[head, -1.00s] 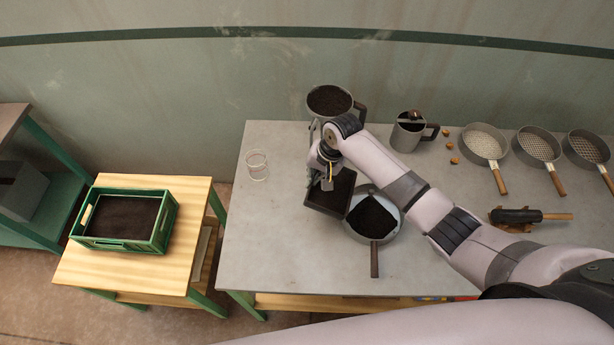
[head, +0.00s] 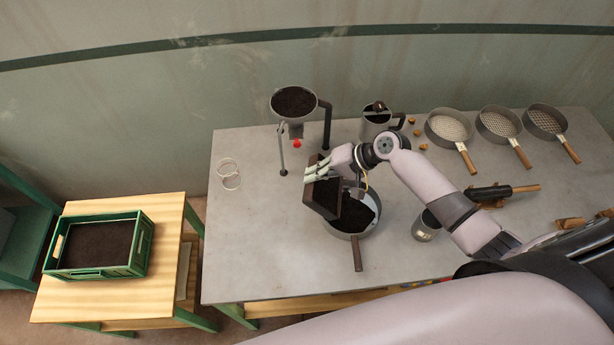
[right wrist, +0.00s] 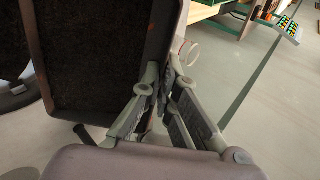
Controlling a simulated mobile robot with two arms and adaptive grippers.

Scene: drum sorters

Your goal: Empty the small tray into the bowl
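The small dark tray (head: 325,196) is held up at the left rim of the bowl and is tipped steeply toward it. The bowl (head: 372,226) is a grey round pan with a handle toward the front edge, and dark soil lies in it. My right gripper (head: 357,184) is shut on the tray's edge; in the right wrist view its fingers (right wrist: 168,108) pinch the tray wall (right wrist: 100,117). That view shows dark soil-like material against the tray's inside; how much is loose I cannot tell. My left gripper is not in view.
A soil-filled funnel (head: 295,103) on a stand is behind the tray. A metal jug (head: 376,118), a metal cup (head: 426,226) and several sieves (head: 498,123) stand on the grey table. A green crate (head: 140,245) of soil is on the wooden table. The grey table's front left is clear.

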